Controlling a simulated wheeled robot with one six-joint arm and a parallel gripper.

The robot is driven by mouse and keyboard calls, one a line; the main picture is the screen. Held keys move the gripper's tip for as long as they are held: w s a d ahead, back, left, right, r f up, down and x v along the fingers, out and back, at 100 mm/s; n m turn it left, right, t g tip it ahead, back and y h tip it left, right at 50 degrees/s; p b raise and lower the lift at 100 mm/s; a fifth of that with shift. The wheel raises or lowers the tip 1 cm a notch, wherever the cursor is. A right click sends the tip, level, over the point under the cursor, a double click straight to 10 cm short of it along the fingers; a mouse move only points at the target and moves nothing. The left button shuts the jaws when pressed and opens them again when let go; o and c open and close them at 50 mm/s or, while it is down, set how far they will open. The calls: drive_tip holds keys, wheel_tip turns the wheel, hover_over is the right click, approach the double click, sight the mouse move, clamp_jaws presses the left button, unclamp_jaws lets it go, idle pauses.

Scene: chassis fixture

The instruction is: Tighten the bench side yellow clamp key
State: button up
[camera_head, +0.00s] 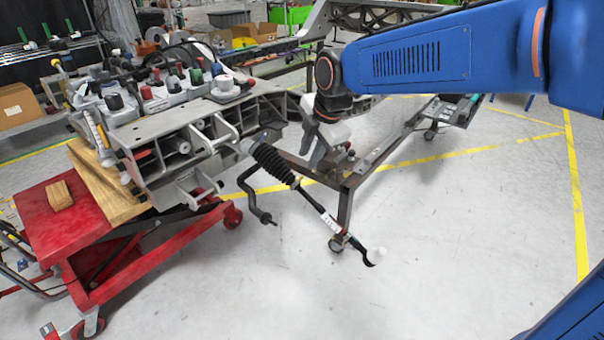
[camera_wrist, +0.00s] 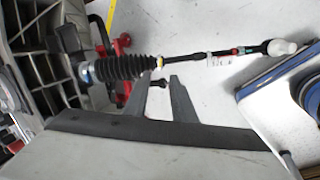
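A small yellow band (camera_wrist: 160,62) shows in the wrist view at the narrow end of the black ribbed boot (camera_wrist: 122,68), on a dark rod. I take it for the yellow clamp; its key is too small to make out surely. My gripper (camera_wrist: 163,77) is open, its two grey fingers apart, with the fingertips just below the band in the picture. A small dark piece (camera_wrist: 157,83) shows in the gap between them; I cannot tell whether it touches a finger. In the head view my gripper (camera_head: 316,161) points down, right of the boot (camera_head: 270,161).
The rod (camera_head: 317,207) juts from the grey chassis part (camera_head: 176,123) over the floor. A red lift cart (camera_head: 80,219) with wood blocks stands left. A metal frame (camera_head: 352,177) on casters stands behind and beside my gripper. Floor at front right is clear.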

sight(300, 177)
drive_tip(key=x, duration=0.9)
drive_tip(key=shift+f, duration=0.2)
drive_tip(key=shift+c, duration=0.7)
clamp_jaws()
